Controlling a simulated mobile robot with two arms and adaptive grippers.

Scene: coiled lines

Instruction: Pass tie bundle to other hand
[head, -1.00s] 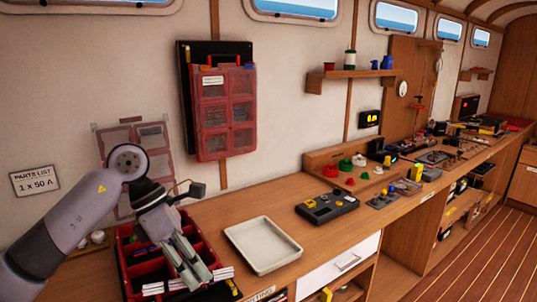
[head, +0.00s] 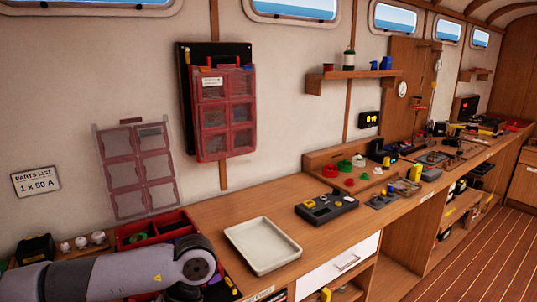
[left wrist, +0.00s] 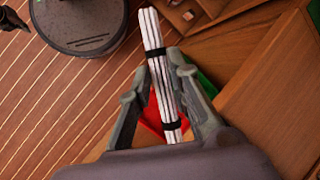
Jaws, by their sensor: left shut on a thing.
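The tie bundle (left wrist: 152,28) shows in the left wrist view as several long white ties held by two black bands. My left gripper (left wrist: 164,66) is shut around the middle of it. One end of the bundle points up and away past the fingertips; the banded lower end lies between the fingers near the palm. In the head view my left arm bends down at the lower left, and its gripper and the bundle are out of that picture. My right gripper is in neither view.
The red divided box (head: 160,219) stands on the bench at left, partly behind my arm. An empty white tray (head: 232,232) lies to its right, with a black device (head: 328,207) further along. The wrist view shows wooden floor (left wrist: 50,120) and bench panels (left wrist: 270,90).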

